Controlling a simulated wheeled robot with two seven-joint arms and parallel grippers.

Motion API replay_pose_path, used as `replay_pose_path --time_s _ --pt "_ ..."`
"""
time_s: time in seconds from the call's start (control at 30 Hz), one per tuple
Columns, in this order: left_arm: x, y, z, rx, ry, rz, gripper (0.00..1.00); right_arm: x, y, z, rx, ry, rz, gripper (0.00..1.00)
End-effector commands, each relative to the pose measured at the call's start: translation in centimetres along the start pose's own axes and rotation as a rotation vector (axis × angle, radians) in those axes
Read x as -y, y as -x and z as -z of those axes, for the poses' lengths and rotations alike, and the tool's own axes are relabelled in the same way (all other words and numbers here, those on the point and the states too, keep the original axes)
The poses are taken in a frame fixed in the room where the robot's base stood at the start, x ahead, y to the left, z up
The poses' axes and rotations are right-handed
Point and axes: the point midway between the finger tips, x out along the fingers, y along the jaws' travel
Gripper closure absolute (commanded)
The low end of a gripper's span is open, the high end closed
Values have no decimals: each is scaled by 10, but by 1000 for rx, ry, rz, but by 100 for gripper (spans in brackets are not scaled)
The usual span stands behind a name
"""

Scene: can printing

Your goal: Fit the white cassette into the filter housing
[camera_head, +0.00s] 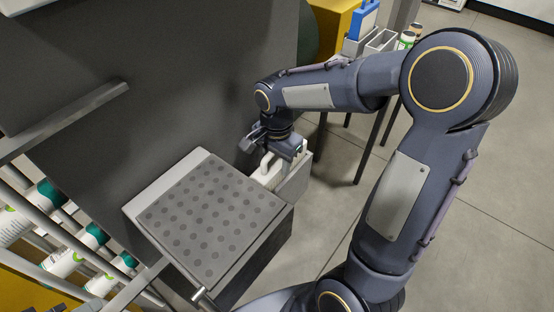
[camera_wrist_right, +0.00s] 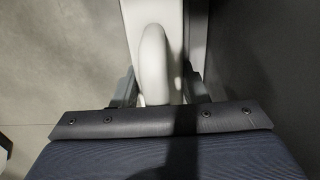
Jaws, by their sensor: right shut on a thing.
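The white cassette (camera_head: 265,175) has a loop handle and is at the grey filter housing (camera_head: 294,183), beside the perforated plate. My right gripper (camera_head: 270,153) is above it, pointing down and shut on the cassette's handle. In the right wrist view, the white handle (camera_wrist_right: 153,62) stands between the fingers of my right gripper (camera_wrist_right: 155,90). The white body of the cassette runs up behind the handle, with a grey strip (camera_wrist_right: 198,35) along its right side. The gripper partly hides the cassette, so I cannot tell how deep it sits in the housing. My left gripper is not in view.
A grey perforated plate (camera_head: 215,215) lies left of the housing, by a dark machine wall (camera_head: 190,70). White and green cans (camera_head: 62,258) lie on a rack at lower left. Grey bins (camera_head: 380,42) stand behind. The floor at right is clear.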

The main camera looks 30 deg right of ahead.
Motion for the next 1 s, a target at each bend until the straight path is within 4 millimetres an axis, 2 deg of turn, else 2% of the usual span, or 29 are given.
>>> replay_pose_path --time_s 0.8,0.83,1.0 --pt "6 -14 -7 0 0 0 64 0 -21 0 -1 0 1 100" --pt "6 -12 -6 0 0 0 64 0 -19 0 -1 0 2 56" --pt "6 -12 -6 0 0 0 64 0 -19 0 0 0 1 35"
